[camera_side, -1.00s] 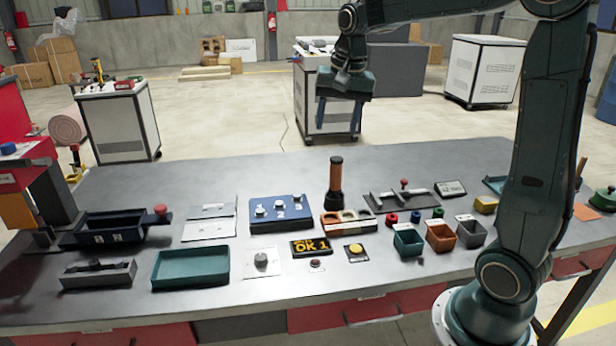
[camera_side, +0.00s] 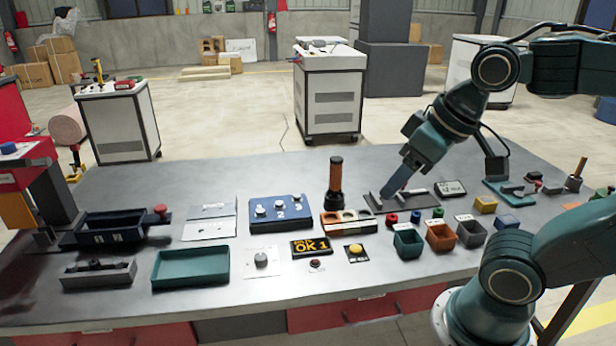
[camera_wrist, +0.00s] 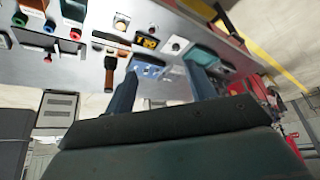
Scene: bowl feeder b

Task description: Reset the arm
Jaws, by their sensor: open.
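My gripper (camera_side: 388,192) is low over the right half of the grey table (camera_side: 285,178) in the side view, tilted down and to the left. Its fingers are in front of or over the dark plate with the red knob (camera_side: 372,201); I cannot tell whether they touch it. In the wrist view my gripper (camera_wrist: 163,74) shows two blue fingers spread wide with nothing held between them. The wrist view is upside down and looks across the table.
The orange-handled cylinder (camera_side: 335,183) stands upright left of my gripper. The blue button box (camera_side: 281,212), the teal tray (camera_side: 190,267) and the teal, orange and grey bins (camera_side: 440,238) stand nearby. The table's back left is clear.

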